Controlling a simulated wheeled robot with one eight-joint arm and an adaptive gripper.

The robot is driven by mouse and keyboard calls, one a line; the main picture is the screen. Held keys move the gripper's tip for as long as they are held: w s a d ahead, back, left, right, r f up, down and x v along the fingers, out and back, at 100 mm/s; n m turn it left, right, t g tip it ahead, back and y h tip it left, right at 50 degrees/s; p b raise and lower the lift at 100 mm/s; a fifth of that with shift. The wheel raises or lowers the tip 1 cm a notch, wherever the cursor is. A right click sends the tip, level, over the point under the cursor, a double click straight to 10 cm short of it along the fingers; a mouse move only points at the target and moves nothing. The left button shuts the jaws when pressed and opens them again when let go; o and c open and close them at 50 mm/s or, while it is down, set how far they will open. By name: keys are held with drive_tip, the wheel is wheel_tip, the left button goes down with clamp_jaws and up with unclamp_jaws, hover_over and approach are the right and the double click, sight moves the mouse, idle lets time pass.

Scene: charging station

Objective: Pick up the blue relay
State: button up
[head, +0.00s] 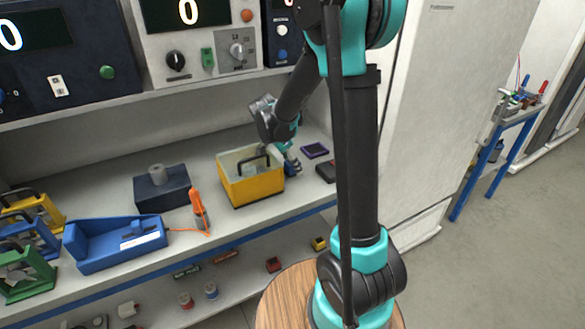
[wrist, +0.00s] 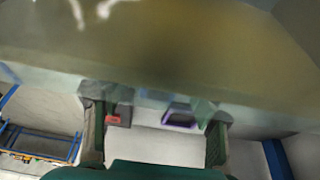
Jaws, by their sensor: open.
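A small dark block with a blue-purple edge (head: 315,150), which looks like the blue relay, lies flat on the bench right of the yellow box (head: 238,191). It also shows in the wrist view (wrist: 181,115), between my fingers in the picture but farther off. My gripper (head: 290,162) is low at the right side of the yellow box, left of the block. A blurred yellowish surface fills the top of that view, very close.
A dark block with a red mark (wrist: 114,118) lies near the blue-edged one; it shows dark on the bench (head: 326,171). An orange-handled tool (head: 198,208), a blue device (head: 115,243) and a dark box (head: 162,188) stand left. Instruments line the shelf above.

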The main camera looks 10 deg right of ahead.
drive_tip(key=c, duration=1.3)
drive_tip(key=shift+r, duration=0.1)
